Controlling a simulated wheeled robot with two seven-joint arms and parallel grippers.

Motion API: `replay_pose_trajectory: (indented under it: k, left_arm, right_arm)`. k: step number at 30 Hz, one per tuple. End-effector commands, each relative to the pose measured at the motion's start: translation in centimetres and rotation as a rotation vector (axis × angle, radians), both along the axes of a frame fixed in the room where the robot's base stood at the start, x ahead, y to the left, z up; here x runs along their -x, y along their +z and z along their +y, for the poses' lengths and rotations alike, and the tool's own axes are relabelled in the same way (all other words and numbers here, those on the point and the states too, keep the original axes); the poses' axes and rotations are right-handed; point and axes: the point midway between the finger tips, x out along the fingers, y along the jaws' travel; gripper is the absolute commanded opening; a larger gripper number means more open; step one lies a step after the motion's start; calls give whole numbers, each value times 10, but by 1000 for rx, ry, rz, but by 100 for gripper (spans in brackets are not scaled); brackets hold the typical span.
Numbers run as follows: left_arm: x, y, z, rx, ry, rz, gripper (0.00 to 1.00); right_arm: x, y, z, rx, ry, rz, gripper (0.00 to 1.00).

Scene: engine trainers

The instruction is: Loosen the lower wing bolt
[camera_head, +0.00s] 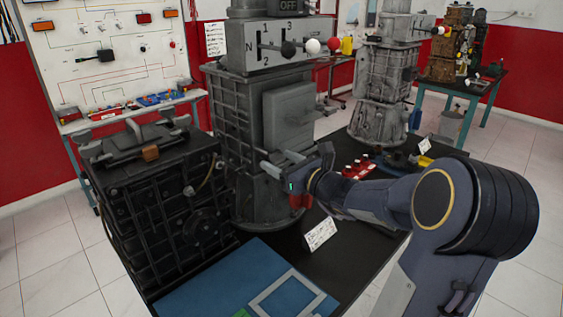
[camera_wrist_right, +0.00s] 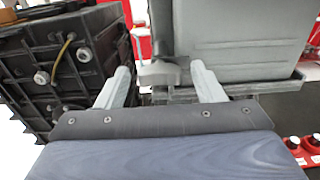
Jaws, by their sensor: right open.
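A tall grey gearbox trainer (camera_head: 240,125) stands upright on the dark table, with a raised grey cover (camera_head: 288,115) on its side. The cover also shows in the right wrist view (camera_wrist_right: 235,35). My right gripper (camera_head: 279,162) is open just below this cover. In the right wrist view its two fingers (camera_wrist_right: 160,87) stand apart. A small grey winged piece (camera_wrist_right: 158,74), which looks like the lower wing bolt, lies between and beyond the fingertips. I see no contact with it. In the head view I cannot make the bolt out. My left gripper is not in view.
A black engine block (camera_head: 165,215) stands left of the gearbox. A white label card (camera_head: 320,233) and a blue mat (camera_head: 205,285) lie in front. Red-topped pieces (camera_head: 357,168) sit right of the gearbox, behind my right arm. Another grey trainer (camera_head: 385,75) stands behind.

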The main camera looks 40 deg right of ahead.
Motion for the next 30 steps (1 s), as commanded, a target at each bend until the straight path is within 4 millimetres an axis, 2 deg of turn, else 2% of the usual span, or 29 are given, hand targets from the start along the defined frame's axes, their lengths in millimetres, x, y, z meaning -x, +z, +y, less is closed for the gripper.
replay_pose_trajectory:
  k: [5,15,23,30]
  left_arm:
    - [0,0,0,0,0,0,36]
    - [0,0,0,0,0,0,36]
    - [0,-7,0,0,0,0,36]
    - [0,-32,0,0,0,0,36]
  right_arm:
    - [0,0,0,0,0,0,60]
    - [1,0,0,0,0,0,17]
    - [1,-2,0,28,1,-3,17]
    - [1,-5,0,148,0,-17,17]
